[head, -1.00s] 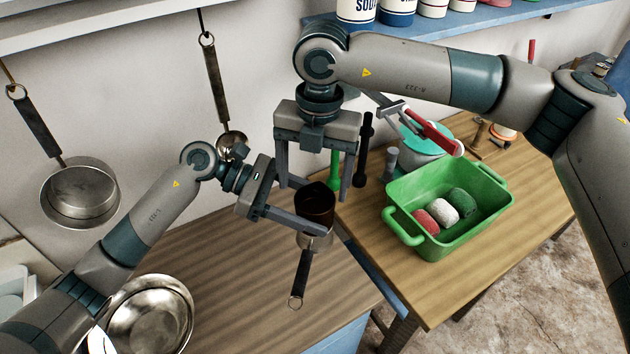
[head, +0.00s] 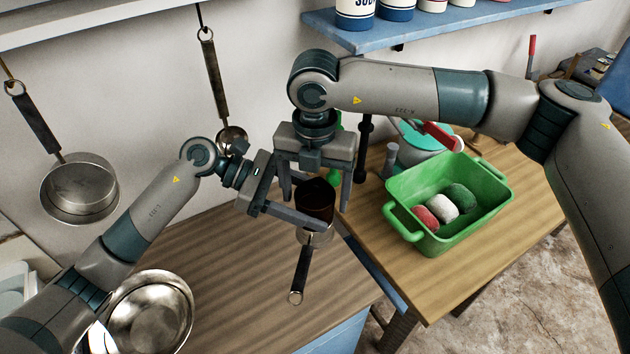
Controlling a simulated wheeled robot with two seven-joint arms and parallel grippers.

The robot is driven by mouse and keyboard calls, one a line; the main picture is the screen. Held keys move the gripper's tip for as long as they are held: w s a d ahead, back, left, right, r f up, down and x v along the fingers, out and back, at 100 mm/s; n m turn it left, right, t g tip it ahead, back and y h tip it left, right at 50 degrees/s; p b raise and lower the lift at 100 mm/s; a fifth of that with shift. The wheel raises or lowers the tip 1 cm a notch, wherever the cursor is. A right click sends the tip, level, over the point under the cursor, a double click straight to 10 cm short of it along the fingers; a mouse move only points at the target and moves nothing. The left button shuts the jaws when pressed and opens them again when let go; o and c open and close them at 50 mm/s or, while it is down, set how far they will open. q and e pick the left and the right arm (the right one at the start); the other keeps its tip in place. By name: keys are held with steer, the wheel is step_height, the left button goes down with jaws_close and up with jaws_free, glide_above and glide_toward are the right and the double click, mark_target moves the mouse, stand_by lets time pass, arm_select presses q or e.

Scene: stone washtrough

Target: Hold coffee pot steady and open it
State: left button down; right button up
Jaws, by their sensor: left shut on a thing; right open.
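The coffee pot (head: 316,236) is a small metal pot with a dark brown upper part (head: 316,200) and a long dark handle hanging down toward the front. My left gripper (head: 310,222) comes in from the left and is shut on the coffee pot, over the wooden counter. My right gripper (head: 318,198) points down from above, open, with its fingers on either side of the dark top. Whether the fingers touch it cannot be told. Part of the pot is hidden behind the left gripper's fingers.
A green tub (head: 475,228) with red, white and green rolled items stands on the right wooden table (head: 430,295). A metal bowl (head: 150,315) is at the lower left of the counter (head: 235,290). A pan (head: 78,190) and a ladle (head: 231,138) hang on the wall.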

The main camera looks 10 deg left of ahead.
mark_target(315, 206)
steer(key=shift+f, duration=1.95)
steer(key=c, duration=1.2)
steer(key=shift+o, duration=0.6)
steer(key=shift+n, duration=1.7)
steer(key=o, duration=1.2)
steer(key=shift+r, duration=0.1)
